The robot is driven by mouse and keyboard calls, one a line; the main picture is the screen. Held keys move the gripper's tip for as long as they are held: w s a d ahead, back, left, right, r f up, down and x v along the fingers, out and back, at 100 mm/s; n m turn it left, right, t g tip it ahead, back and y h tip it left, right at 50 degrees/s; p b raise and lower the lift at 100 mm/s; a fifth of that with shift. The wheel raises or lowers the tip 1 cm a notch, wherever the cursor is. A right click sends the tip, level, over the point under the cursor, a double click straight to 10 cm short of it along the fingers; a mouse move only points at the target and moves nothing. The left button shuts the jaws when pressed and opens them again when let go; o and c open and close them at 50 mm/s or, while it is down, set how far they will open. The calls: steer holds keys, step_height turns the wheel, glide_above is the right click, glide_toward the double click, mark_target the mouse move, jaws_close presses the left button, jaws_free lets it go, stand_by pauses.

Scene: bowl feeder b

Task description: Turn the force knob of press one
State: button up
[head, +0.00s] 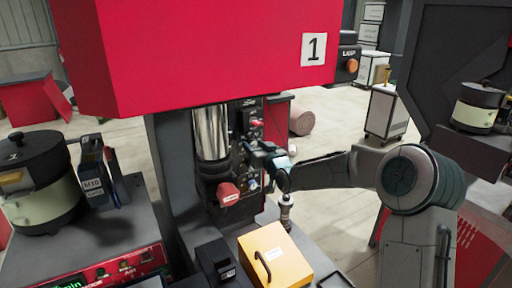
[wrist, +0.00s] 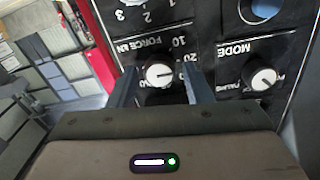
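Press one (head: 200,60) is the red machine with a "1" plate. Its dark control panel (head: 246,122) stands to the right of the steel ram. In the wrist view the force knob (wrist: 160,74) is a round, pale-faced dial with a dark pointer, under the upside-down label "FORCE kN" and beside scale numbers. My gripper (wrist: 161,84) is open, with one finger on each side of the knob and a narrow visible gap on both sides. In the head view my gripper (head: 251,148) is at the panel and hides the knob.
A similar mode knob (wrist: 262,77) sits to the right in the wrist view, close to the right finger. Another dial scale and a blue round part lie above. In the head view a red knob (head: 228,193) and a yellow box (head: 275,256) are below my gripper.

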steer(key=c, duration=0.7)
steer(key=shift+m+b, duration=0.3)
steer(key=m+b, duration=0.2)
steer(key=m, duration=0.1)
steer(key=shift+d+f, duration=0.1)
steer(key=m+b, duration=0.2)
steer(key=m, duration=0.3)
steer(key=shift+r, duration=0.2)
steer(key=o, duration=1)
steer(key=shift+w, duration=0.1)
